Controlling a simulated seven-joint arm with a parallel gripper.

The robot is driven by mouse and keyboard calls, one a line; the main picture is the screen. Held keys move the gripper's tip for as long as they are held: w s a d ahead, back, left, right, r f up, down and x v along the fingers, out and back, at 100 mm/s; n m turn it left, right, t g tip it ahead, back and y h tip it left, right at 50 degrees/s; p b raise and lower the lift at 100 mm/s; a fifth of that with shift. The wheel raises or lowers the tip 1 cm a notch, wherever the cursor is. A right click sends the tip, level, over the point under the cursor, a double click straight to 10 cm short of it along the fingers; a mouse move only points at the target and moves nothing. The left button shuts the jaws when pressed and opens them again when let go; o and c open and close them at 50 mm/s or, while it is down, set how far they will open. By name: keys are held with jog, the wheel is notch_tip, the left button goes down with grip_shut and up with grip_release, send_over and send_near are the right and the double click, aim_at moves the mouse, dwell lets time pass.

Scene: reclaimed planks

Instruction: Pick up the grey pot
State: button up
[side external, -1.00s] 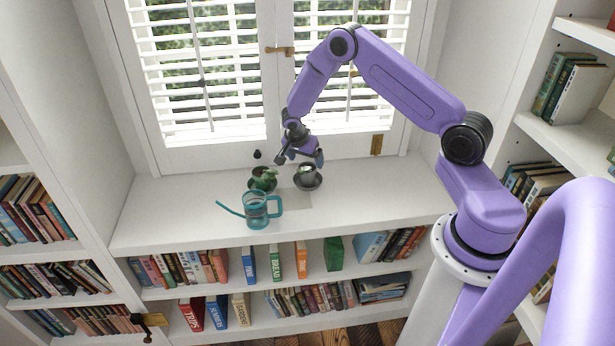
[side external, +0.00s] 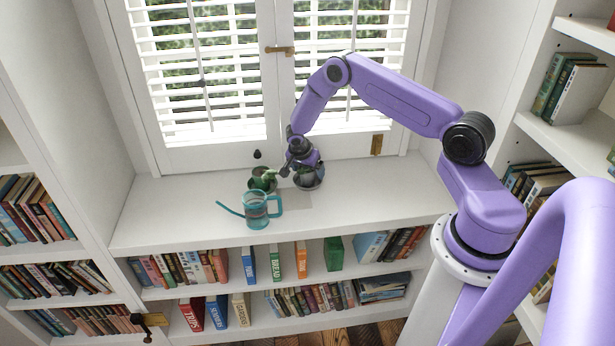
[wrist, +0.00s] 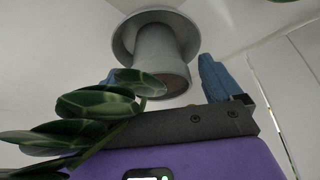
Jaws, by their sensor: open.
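The grey pot (side external: 309,184) stands on the white window-sill counter, under my gripper (side external: 301,172), which hides much of it in the side view. In the wrist view the grey pot (wrist: 158,50) is a tapered cup with a wide grey dish at its far end and a brown patch at its near end. My gripper (wrist: 166,76) is open there, with one blue finger on each side of the pot. Green leaves partly cover the left finger. I cannot tell whether either finger touches the pot.
A leafy green plant (side external: 262,180) stands just left of the pot; its leaves (wrist: 95,103) reach across the wrist view. A teal watering can (side external: 257,211) stands in front of the plant. The shuttered window is close behind. The counter to the right is clear.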

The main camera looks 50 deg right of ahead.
jog(key=shift+c, duration=0.2)
jog(key=c, duration=1.4)
jog(key=shift+r, duration=0.5)
notch_tip(320, 180, up, 2)
jog(key=shift+w, duration=0.1)
jog(key=s+a+r, duration=0.5)
jog(key=s+r, duration=0.8)
jog(key=shift+s, duration=0.1)
